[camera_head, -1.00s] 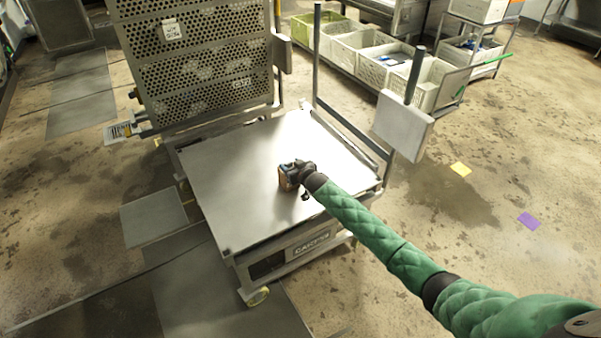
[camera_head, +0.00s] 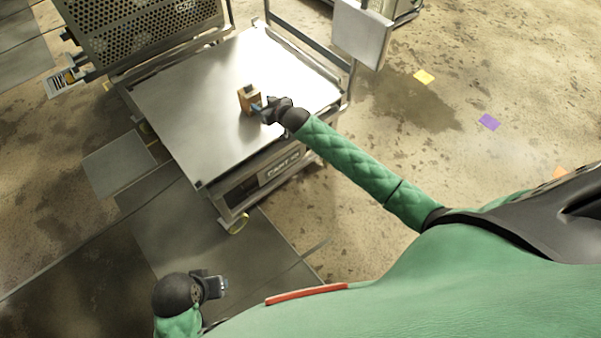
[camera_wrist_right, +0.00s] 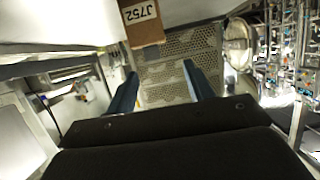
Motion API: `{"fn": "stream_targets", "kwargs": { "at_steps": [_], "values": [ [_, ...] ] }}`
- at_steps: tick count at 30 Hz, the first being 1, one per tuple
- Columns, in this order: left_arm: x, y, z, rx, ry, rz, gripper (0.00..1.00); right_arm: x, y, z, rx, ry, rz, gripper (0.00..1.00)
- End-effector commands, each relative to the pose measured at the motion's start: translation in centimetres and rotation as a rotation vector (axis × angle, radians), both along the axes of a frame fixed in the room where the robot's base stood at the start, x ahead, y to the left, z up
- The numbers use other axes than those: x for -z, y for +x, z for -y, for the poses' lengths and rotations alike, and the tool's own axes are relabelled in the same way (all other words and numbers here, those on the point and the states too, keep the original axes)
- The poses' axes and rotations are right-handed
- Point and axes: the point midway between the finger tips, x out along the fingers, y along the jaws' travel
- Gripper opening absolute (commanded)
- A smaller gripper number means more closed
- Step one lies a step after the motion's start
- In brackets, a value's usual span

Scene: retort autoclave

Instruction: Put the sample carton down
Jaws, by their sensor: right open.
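The sample carton (camera_head: 249,99) is a small brown box standing on the bare metal top of the cart (camera_head: 190,110). In the right wrist view the carton (camera_wrist_right: 142,22) shows at the top with a white "J752" label, beyond my fingertips. My right gripper (camera_head: 261,106) is just to the right of the carton, pointing at it. In the wrist view its blue fingers (camera_wrist_right: 160,88) are spread wide with nothing between them. My left gripper (camera_head: 222,285) is low in the head view, away from the cart; its finger opening is too small to read.
A perforated metal basket (camera_head: 140,35) stands behind the cart top. A grey panel on a post (camera_head: 361,33) rises at the cart's right corner. The cart top around the carton is clear.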

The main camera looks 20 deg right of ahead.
Motion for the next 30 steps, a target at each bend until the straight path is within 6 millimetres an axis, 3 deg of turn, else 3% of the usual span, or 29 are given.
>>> {"fn": "stream_targets", "kwargs": {
  "at_steps": [6, 13, 20, 27, 30],
  "values": [
    [-0.1, 0.1, 0.1, -0.006, -0.005, 0.0, 0.33, 3.9, -9.4, -4.1, 0.003, -0.022, -0.169, 0.52],
    [-0.1, 0.1, 0.3, -0.009, -0.009, 0.0, 0.33, 6.0, -20.0, -6.6, 0.008, -0.054, -0.362, 0.52],
    [-0.1, 0.1, 0.2, -0.007, -0.006, 0.0, 0.33, 6.3, -30.7, -7.5, 0.008, -0.087, -0.558, 0.52],
    [0.0, 0.0, -0.1, 0.0, 0.002, -0.001, 0.33, 5.0, -41.7, -7.1, 0.005, -0.114, -0.768, 0.52],
    [0.1, 0.0, -0.2, 0.001, 0.005, -0.001, 0.33, 4.1, -45.5, -6.6, 0.004, -0.125, -0.843, 0.52]
  ]
}}
